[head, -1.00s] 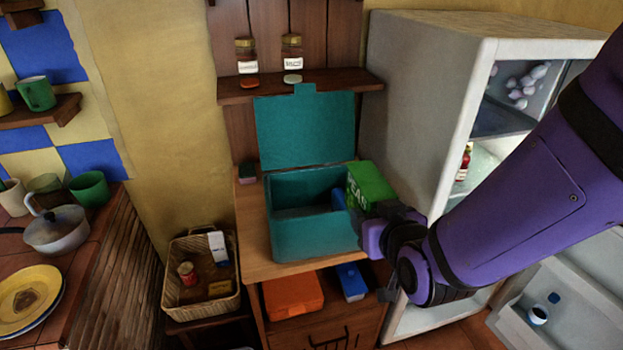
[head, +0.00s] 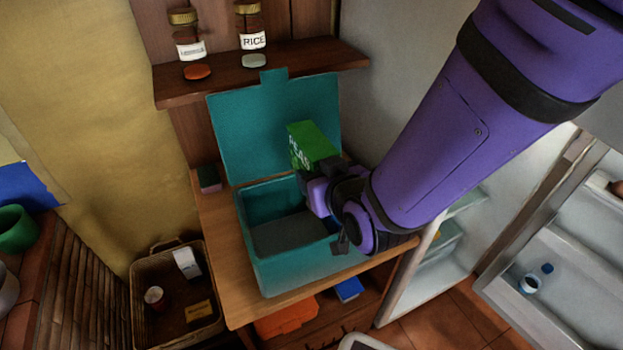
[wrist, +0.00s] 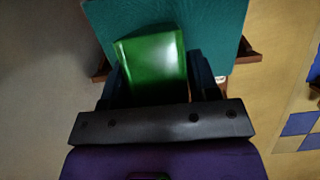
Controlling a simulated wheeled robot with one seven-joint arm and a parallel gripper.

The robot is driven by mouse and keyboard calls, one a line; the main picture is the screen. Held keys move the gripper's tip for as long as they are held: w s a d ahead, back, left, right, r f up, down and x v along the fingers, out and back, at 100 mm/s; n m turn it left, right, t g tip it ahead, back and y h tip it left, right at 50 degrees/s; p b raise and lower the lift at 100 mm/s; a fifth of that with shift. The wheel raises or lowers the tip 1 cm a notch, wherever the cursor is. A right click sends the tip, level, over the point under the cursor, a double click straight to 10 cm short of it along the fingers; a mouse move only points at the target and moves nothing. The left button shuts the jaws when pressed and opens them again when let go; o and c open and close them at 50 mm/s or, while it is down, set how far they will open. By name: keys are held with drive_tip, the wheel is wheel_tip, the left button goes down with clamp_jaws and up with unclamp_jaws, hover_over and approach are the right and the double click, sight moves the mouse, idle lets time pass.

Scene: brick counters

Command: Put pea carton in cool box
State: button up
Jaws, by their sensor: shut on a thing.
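The green pea carton (head: 312,143) is held up near the right rear of the teal cool box (head: 296,268). My gripper (head: 312,180) is shut on the carton, and in the wrist view the carton (wrist: 152,62) sits between the two dark fingers (wrist: 158,85). The cool box stands on a wooden counter with its lid (head: 268,125) raised at the back. The box's inside looks empty where I can see it; its right part is hidden by my gripper and arm. The carton is above the rim level, in front of the lid.
A shelf (head: 290,72) with two labelled jars (head: 251,27) hangs above the lid. A sponge (head: 208,179) lies left of the box on the counter (head: 222,235). A wicker basket (head: 140,290) stands lower left. The fridge door (head: 560,260) is open at right.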

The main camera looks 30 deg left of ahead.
drive_tip(key=shift+f, duration=2.25)
drive_tip(key=o, duration=1.2)
drive_tip(key=shift+d, duration=0.15)
